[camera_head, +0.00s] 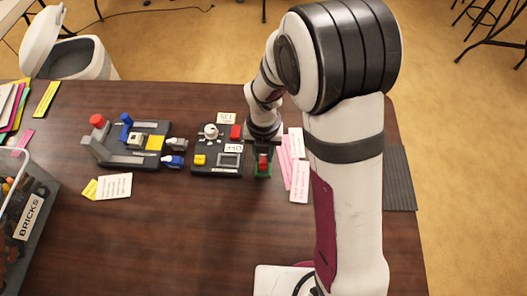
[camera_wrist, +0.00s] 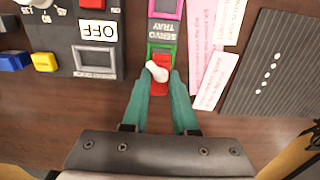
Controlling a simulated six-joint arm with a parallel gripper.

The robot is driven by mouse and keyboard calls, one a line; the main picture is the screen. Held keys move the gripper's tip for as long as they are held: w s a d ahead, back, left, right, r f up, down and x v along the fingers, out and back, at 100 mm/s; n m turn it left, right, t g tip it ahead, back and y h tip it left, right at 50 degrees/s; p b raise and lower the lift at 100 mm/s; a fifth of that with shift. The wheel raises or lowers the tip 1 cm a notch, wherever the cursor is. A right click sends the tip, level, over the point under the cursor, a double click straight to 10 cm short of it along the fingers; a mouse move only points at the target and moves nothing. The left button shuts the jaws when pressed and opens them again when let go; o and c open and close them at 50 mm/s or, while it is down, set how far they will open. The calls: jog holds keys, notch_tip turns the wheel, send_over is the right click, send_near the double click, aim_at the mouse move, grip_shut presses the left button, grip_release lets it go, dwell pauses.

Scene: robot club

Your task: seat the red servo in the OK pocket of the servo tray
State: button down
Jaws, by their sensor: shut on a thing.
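The red servo (camera_wrist: 159,87) with a white horn is between the teal fingers of my gripper (camera_wrist: 158,82), which is shut on it. It also shows as a small red patch in the head view (camera_head: 264,159). The dark servo tray (camera_wrist: 163,30) lies just beyond, its label upside down in the wrist view. It has a magenta-edged pocket (camera_wrist: 165,9) and a nearer green-edged pocket (camera_wrist: 161,47). The servo is at the green-edged pocket and covers much of it. I cannot tell whether it is down inside or just above. No OK marking is readable.
A dark switch box (camera_head: 215,166) with an OFF card stands close left of the tray. Pink and white paper strips (camera_head: 299,181) lie close right, with a grey ribbed mat (camera_head: 399,178) farther right. The table's front middle is clear.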

jog(key=shift+f, duration=0.15)
jog(key=shift+f, duration=0.45)
jog(key=shift+f, duration=0.15)
dwell(0.3)
jog(key=shift+f, duration=0.25)
jog(key=shift+f, duration=0.1)
dwell(0.3)
jog(key=c, duration=0.6)
grip_release()
